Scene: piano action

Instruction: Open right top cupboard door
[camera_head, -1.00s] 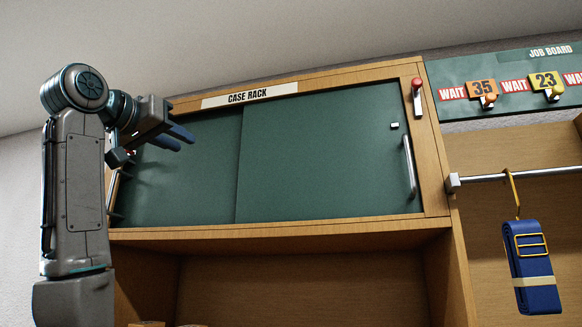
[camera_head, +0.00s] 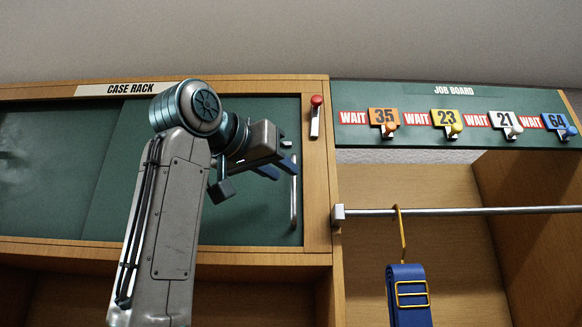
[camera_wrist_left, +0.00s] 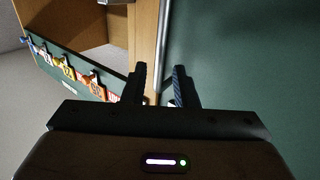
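The top cupboard (camera_head: 240,83) is marked CASE RACK and has two flat green doors that overlap. The right door (camera_head: 250,220) looks closed against the right wooden side. Its upright silver bar handle (camera_head: 294,210) is near its right edge. My left gripper (camera_head: 281,168) is in front of this door, beside the upper part of the handle. Its dark blue fingers are apart, and in the left wrist view (camera_wrist_left: 159,78) a pale upright bar shows beyond the gap. I cannot tell whether they touch the handle. My left arm hides the middle of the door. My right gripper is out of view.
A red-topped knob (camera_head: 316,101) sits on the cupboard's right post. A job board (camera_head: 450,90) with numbered tags is to the right. Below it runs a metal rail (camera_head: 480,210) with a blue strap (camera_head: 408,300) on a yellow hook. The space right of the strap is open.

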